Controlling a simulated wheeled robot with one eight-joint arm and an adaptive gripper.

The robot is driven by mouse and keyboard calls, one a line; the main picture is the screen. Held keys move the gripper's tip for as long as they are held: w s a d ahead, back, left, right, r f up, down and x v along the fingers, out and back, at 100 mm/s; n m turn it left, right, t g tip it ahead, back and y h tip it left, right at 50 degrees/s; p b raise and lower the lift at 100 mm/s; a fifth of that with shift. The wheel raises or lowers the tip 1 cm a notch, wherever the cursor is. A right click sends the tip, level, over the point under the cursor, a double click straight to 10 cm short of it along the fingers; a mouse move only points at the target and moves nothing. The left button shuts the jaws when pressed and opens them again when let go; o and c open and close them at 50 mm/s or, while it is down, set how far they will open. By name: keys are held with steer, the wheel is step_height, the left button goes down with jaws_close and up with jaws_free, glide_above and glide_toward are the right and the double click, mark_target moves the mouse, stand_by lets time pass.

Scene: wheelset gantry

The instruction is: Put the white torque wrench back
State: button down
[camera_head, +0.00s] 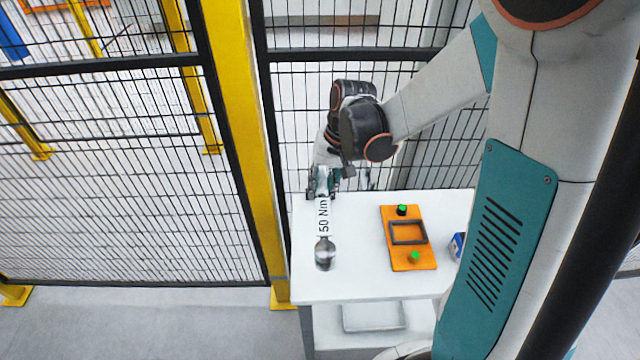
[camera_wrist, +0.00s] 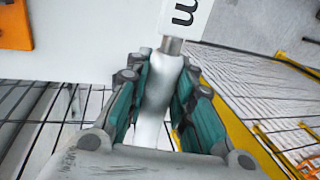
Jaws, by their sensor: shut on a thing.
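The white torque wrench (camera_head: 323,218), marked "50 Nm", is in my gripper (camera_head: 322,184) over the left part of the white table (camera_head: 362,282). Its grey metal end (camera_head: 325,254) points toward the front of the table. In the wrist view, the teal finger pads of my gripper (camera_wrist: 163,78) close on both sides of the wrench's pale shaft (camera_wrist: 160,98). The labelled part (camera_wrist: 186,15) reaches beyond the fingertips. I cannot tell whether the wrench touches the tabletop.
An orange plate (camera_head: 421,255) with a dark rectangular frame and two green-topped knobs lies right of the wrench. A small blue and white object (camera_head: 457,245) is near the right side. A yellow post (camera_head: 243,150) and black mesh fence (camera_head: 120,190) stand left and behind.

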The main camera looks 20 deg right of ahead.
steer(key=shift+f, duration=0.1)
stand_by(0.3)
steer(key=b+x, duration=0.2)
steer(key=d+b+x, duration=0.1)
steer(key=b+x, duration=0.1)
steer(key=x, duration=0.1)
steer(key=b+x, duration=0.2)
steer(key=shift+s+d+f+b, duration=0.3)
steer(key=shift+f+b, duration=0.05)
steer(key=shift+f, duration=0.15)
steer(key=shift+f+b, duration=0.35)
steer(key=shift+f, duration=0.05)
steer(key=c, duration=1.3)
jaws_free()
steer(key=shift+r, duration=0.1)
steer(key=v, duration=1.2)
